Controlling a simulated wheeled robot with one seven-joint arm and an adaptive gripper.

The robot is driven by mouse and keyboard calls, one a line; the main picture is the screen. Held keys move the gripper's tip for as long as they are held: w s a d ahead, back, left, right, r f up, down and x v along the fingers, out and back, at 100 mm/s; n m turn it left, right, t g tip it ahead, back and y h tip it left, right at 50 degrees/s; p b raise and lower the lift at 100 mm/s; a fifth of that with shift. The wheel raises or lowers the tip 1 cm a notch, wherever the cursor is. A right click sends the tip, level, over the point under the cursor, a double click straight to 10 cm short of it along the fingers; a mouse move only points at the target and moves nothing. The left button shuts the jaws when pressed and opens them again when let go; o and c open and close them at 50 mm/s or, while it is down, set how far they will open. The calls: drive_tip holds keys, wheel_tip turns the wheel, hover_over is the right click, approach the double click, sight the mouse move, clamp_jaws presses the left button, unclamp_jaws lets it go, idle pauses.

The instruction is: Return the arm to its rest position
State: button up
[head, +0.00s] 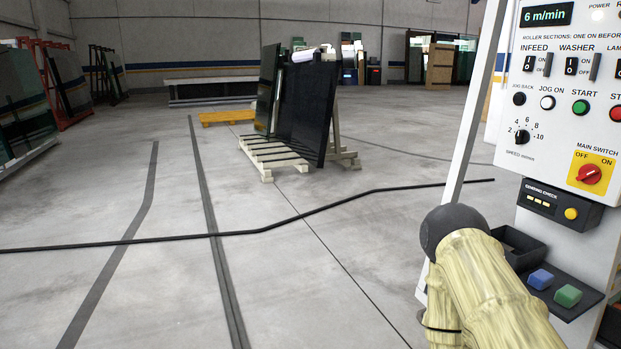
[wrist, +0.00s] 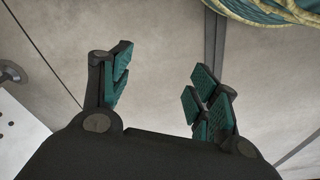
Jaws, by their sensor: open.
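My gripper (wrist: 160,90) shows in the wrist view with its two teal-padded fingers spread apart. Nothing is between them, and grey floor shows behind. In the head view my arm, in a pale yellow cover with a dark round joint, reaches up from the lower right. The gripper itself cannot be made out in the head view. My arm stands in front of the lower left part of the control panel (head: 545,150).
The panel carries switches, a red main switch (head: 589,174) and a coating check box (head: 560,204). Below it are a dark tray (head: 519,246), a blue block (head: 540,279) and a green block (head: 568,296). A black cable (head: 250,231) crosses the floor.

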drive_tip(key=s+r+p, duration=0.3)
drive_tip(key=r+p, duration=1.1)
drive_tip(key=shift+s+a+r+n+g, duration=0.2)
drive_tip(key=shift+s+n+g, duration=0.1)
drive_tip(key=shift+s+g, duration=0.1)
